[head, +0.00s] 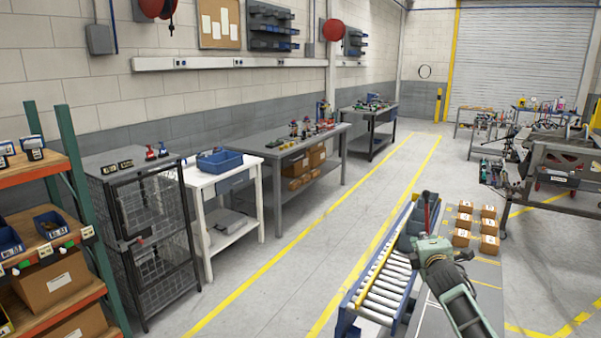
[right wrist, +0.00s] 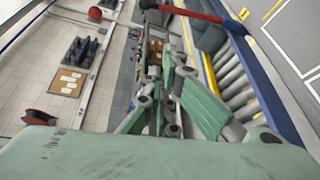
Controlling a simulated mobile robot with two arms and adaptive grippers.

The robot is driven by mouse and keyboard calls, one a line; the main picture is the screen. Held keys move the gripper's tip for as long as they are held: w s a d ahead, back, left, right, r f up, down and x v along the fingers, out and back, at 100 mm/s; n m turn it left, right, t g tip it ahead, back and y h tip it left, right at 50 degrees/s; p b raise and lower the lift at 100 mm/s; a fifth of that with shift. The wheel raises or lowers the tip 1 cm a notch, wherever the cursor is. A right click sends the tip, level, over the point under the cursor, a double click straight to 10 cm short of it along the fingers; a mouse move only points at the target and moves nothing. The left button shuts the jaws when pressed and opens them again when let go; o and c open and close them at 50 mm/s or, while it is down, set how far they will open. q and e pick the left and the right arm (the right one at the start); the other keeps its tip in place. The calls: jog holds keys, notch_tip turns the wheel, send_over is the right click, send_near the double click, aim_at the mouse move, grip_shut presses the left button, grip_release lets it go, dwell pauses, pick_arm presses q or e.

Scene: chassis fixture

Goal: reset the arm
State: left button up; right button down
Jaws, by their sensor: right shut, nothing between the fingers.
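My right gripper (head: 428,243) is greenish-grey and reaches in from the lower right, over the far end of the roller conveyor. In the right wrist view its linked fingers (right wrist: 165,75) are drawn together with nothing seen between them. A thin red rod-like thing with a dark end (head: 426,208) rises just behind the gripper in the head view. The rod also shows in the right wrist view (right wrist: 190,13), apart from the fingers. I cannot tell what it stands in. My left gripper is not in view.
The roller conveyor (head: 377,293) has grey bins (head: 408,232) at its far end. Several cardboard boxes (head: 461,238) stand to its right. A white table (head: 228,175), a grey workbench (head: 270,143) and a wire cage (head: 150,215) line the left wall. The aisle floor (head: 290,270) is clear.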

jog(key=s+a+f+m+g+y, duration=0.1)
jog(key=s+a+f+m+g, duration=0.3)
jog(key=s+f, duration=0.75)
jog(key=s+a+f+m+g, duration=0.2)
jog(key=s+a+f+m, duration=0.4)
jog(key=s+f, duration=0.55)
jog(key=s+a+r+m+g+y, duration=0.1)
jog(key=s+a+m+g, duration=0.2)
jog(key=s, duration=1.4)
jog(key=s+a+r+m+g+y, duration=0.1)
jog(key=s+a+m+g, duration=0.15)
jog(key=s, duration=1.55)
notch_tip(320, 180, down, 32)
jog(key=s+g+b, duration=0.2)
jog(key=b, duration=0.3)
pick_arm(q)
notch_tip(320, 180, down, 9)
jog(key=b, duration=0.4)
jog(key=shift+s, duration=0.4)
pick_arm(e)
jog(key=s+d+f+g, duration=0.1)
jog(key=s+d+f, duration=0.2)
jog(key=s+f, duration=1.3)
notch_tip(320, 180, down, 4)
jog(key=shift+s+r, duration=0.15)
jog(key=shift+s, duration=0.05)
